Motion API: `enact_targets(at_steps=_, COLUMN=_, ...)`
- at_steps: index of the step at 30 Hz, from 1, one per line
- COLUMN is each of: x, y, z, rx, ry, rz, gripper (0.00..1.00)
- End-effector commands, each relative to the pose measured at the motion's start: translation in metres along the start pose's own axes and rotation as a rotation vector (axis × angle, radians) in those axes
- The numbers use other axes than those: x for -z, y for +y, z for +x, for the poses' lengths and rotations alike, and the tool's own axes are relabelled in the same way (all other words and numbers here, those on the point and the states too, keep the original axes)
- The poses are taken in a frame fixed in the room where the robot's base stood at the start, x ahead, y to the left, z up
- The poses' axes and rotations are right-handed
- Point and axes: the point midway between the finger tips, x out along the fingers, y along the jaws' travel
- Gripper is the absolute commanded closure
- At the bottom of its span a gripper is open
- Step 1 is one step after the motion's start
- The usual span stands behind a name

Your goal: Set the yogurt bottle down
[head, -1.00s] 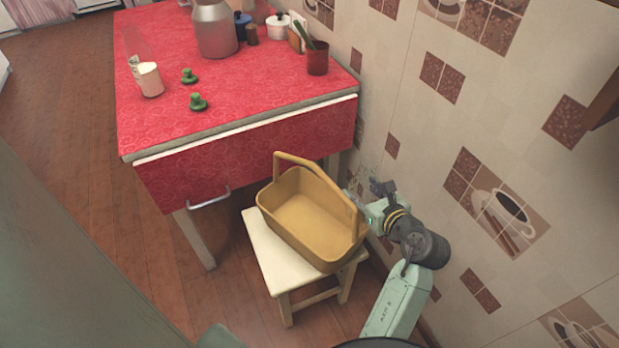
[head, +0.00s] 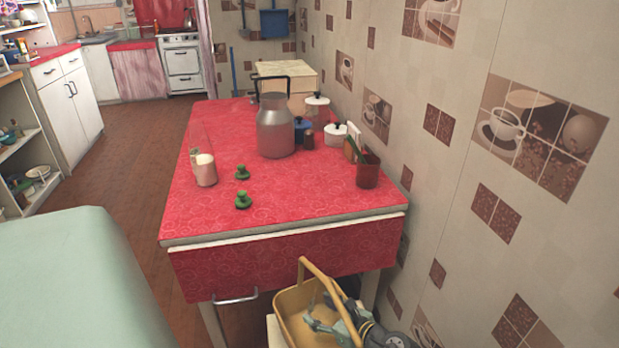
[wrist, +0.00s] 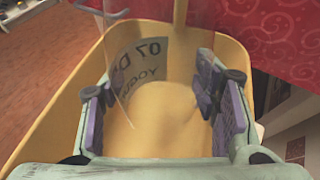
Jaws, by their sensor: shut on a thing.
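In the wrist view, a clear glass yogurt bottle (wrist: 143,62) with dark print on its label stands between the purple finger pads of my gripper (wrist: 160,100). The gripper is shut on it. The yellow basket (wrist: 235,62) lies below and around them, and its inner floor shows through the glass. In the head view, my gripper (head: 325,322) is at the basket (head: 290,310), at the bottom of the picture. The held bottle cannot be made out there. Whether its base touches the basket floor is not clear.
The red table (head: 300,195) carries a clear bottle with white contents (head: 205,170), two green objects (head: 242,200), a metal can (head: 275,130), a white-lidded pot (head: 336,133) and a brown cup (head: 367,170). Its near front area is free. The tiled wall (head: 450,200) stands close on the right.

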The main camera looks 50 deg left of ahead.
Motion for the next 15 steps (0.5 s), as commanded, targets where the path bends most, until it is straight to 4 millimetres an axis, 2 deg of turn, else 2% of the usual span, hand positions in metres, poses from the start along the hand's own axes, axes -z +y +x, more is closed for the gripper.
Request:
enact_targets(at_steps=3, x=0.0, y=-0.001, z=0.02, rx=0.001, ry=-0.001, rz=-0.001, gripper=0.97)
enact_targets(at_steps=8, x=0.001, y=-0.001, z=0.033, rx=0.002, ry=-0.002, rz=-0.001, gripper=0.97)
enact_targets(at_steps=15, x=0.008, y=-0.001, z=0.064, rx=0.001, ry=-0.001, rz=0.0, gripper=0.97)
